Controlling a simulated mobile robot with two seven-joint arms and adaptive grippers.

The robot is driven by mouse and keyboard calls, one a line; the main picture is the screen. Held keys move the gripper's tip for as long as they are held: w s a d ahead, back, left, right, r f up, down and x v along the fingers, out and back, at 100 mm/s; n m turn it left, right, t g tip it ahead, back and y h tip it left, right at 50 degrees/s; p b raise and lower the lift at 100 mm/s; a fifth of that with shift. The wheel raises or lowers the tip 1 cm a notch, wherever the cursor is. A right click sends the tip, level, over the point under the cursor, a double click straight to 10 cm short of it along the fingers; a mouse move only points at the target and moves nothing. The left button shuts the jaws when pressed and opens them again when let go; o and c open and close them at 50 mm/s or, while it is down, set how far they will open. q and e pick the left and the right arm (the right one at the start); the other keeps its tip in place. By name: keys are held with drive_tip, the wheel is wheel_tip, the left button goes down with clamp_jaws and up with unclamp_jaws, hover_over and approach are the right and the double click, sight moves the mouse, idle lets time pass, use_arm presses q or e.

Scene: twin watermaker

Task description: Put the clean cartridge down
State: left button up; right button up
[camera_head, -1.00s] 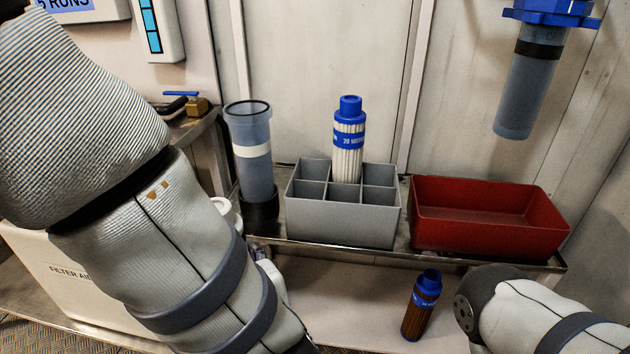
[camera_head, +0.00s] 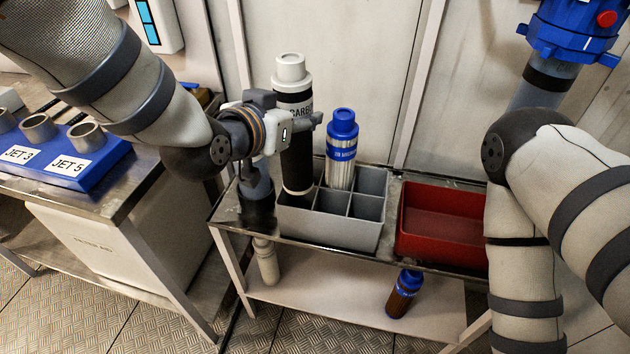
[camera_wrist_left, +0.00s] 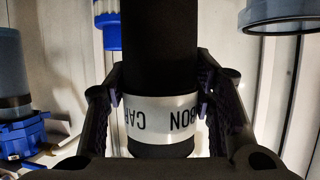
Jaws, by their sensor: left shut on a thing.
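A black carbon cartridge (camera_head: 298,165) with a white cap and white label stands upright in my left gripper (camera_head: 300,120). The gripper is shut around its label band; the wrist view also shows the cartridge (camera_wrist_left: 160,45) between both fingers (camera_wrist_left: 160,100). Its lower end overlaps the left cells of the grey divided crate (camera_head: 335,232); I cannot tell whether it is inside a cell or just above. A white pleated cartridge with a blue cap (camera_head: 341,150) stands in a back cell of the crate, just right of the black one. My right gripper is out of view.
A red bin (camera_head: 440,247) sits right of the crate, partly behind my right arm. A brown blue-capped cartridge (camera_head: 403,294) is on the lower shelf. A grey housing (camera_head: 256,192) stands left of the crate. A blue-headed housing (camera_head: 570,35) hangs at upper right.

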sight(296, 172)
use_arm(q)
wheel_tip(296, 172, down, 13)
drive_tip(key=shift+r+b, duration=0.15)
drive_tip(key=shift+b, duration=0.75)
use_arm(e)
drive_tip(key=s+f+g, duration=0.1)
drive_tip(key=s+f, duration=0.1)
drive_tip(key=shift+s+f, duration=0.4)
use_arm(q)
drive_tip(key=o, duration=1.4)
drive_tip(key=shift+o, duration=0.2)
